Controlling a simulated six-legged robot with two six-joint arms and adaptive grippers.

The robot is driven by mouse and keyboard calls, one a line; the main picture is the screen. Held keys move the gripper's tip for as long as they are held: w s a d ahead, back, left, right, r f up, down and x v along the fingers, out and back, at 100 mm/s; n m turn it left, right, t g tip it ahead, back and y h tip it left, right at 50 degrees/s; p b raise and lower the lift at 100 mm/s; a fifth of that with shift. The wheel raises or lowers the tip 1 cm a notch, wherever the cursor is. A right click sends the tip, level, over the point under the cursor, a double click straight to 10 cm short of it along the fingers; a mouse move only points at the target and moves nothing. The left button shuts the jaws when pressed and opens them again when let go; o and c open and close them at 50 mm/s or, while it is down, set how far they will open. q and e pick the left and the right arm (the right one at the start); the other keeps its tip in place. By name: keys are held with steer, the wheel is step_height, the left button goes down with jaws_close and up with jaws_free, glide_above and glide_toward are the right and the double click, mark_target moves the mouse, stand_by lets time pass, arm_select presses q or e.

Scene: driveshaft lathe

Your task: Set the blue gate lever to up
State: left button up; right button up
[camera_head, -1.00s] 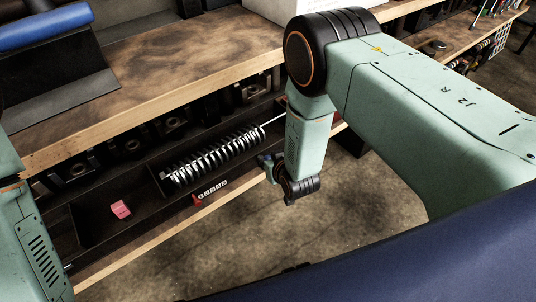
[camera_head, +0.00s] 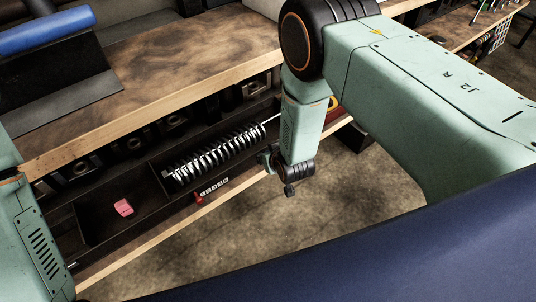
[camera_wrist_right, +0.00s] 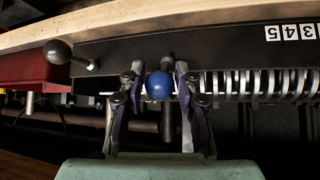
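The blue ball knob of the gate lever (camera_wrist_right: 159,85) shows in the right wrist view, in front of a dark panel. My right gripper (camera_wrist_right: 160,82) has one finger on each side of the knob, and both fingers appear to touch it. In the head view my right gripper (camera_head: 268,160) is at the right end of the spring rack, by the wooden front edge, and the lever there is hidden or too small to tell. My left arm shows at the left edge of the head view, but its gripper is out of view.
A black-knobbed lever (camera_wrist_right: 60,52) and a red box (camera_wrist_right: 30,68) are left of the gripper in the wrist view. A wooden bench (camera_head: 170,70) rises behind. Open floor lies in front.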

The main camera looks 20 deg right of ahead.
steer(key=shift+o, duration=1.3)
steer(key=shift+w, duration=0.1)
steer(key=v, duration=1.2)
steer(key=s+d+f+g, duration=0.2)
steer(key=s+g, duration=0.1)
steer(key=s, duration=0.6)
steer(key=s+d+f+g, duration=0.1)
steer(key=s+f+g, duration=0.1)
steer(key=s, duration=0.8)
steer(key=s+d+f+m+g, duration=0.1)
steer(key=s+g, duration=0.3)
steer(key=s, duration=0.6)
steer(key=shift+d+f, duration=0.75)
steer(key=shift+d, duration=0.05)
steer(key=shift+w+a+h, duration=0.1)
steer(key=shift+w+h, duration=0.1)
steer(key=shift+h, duration=0.1)
